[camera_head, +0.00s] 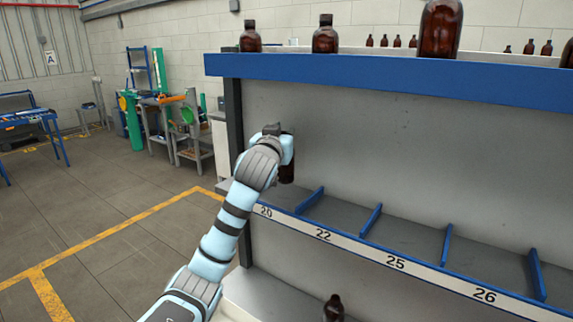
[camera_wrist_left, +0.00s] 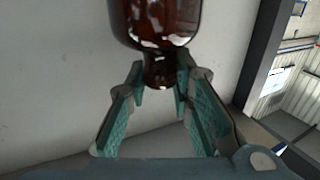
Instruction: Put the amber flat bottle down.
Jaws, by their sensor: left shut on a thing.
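The amber flat bottle (camera_head: 287,172) is a dark brown glass bottle, mostly hidden behind my left wrist in the head view. It is over the left end of the middle shelf (camera_head: 338,212), near label 20. In the left wrist view the bottle (camera_wrist_left: 163,22) shows its shoulder and neck, with the neck between the two finger pads. My left gripper (camera_wrist_left: 160,80) is shut on that neck. The fingers are hidden in the head view. I cannot tell whether the bottle's base touches the shelf. My right gripper is not in view.
Blue dividers (camera_head: 371,221) split the middle shelf into empty lanes labelled 20, 22, 25 and 26. Several amber bottles (camera_head: 325,38) stand on the upper shelf (camera_head: 400,80). Another bottle (camera_head: 334,308) stands below. A dark post (camera_head: 235,115) is close left of my gripper.

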